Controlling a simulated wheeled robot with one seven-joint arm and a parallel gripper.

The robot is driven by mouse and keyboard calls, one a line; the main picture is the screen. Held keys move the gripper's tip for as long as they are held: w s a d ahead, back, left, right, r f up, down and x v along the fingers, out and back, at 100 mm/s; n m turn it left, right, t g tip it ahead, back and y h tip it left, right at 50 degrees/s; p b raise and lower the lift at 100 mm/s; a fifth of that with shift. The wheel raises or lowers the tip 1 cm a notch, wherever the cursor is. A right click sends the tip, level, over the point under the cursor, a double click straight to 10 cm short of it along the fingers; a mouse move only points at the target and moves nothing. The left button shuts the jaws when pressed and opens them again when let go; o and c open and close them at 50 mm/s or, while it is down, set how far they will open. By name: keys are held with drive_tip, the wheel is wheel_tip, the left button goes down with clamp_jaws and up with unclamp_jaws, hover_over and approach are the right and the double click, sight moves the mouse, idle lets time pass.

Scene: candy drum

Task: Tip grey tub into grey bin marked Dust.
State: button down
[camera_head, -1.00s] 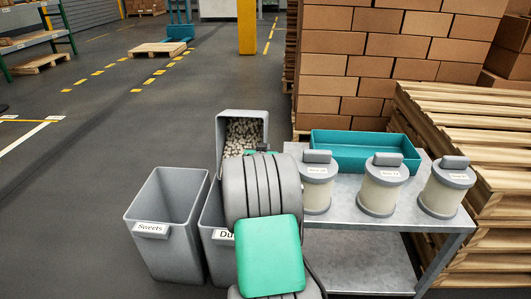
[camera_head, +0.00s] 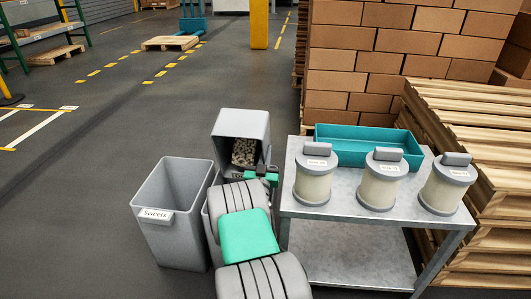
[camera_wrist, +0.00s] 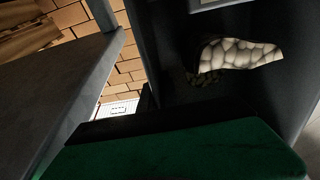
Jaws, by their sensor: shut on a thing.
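The grey tub (camera_head: 229,126) is tilted with its open mouth toward me in the head view. Pale pebble-like pieces (camera_head: 245,151) lie inside it, and they also show in the wrist view (camera_wrist: 240,54). My gripper (camera_head: 262,174) is shut on the tub at its near right side. I cannot see whether any pieces are in that bin.
A grey bin marked Sweets (camera_head: 172,235) stands left of the Dust bin. At right is a metal table (camera_head: 345,215) with several lidded canisters (camera_head: 381,180) and a teal tray (camera_head: 365,145). Stacked pallets (camera_head: 480,150) stand beyond it.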

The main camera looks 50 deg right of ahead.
idle(0.3)
drive_tip(key=shift+s+a+t+h, duration=0.3)
drive_tip(key=shift+a+h, duration=0.3)
drive_tip(key=shift+s+a+f, duration=0.15)
drive_tip(key=shift+s+a, duration=0.05)
drive_tip(key=shift+a, duration=0.1)
drive_tip(key=shift+s+a+t+h, duration=0.15)
drive_tip(key=shift+a+t+h, duration=0.1)
drive_tip(key=shift+t+h, duration=0.25)
drive_tip(key=shift+r, duration=0.2)
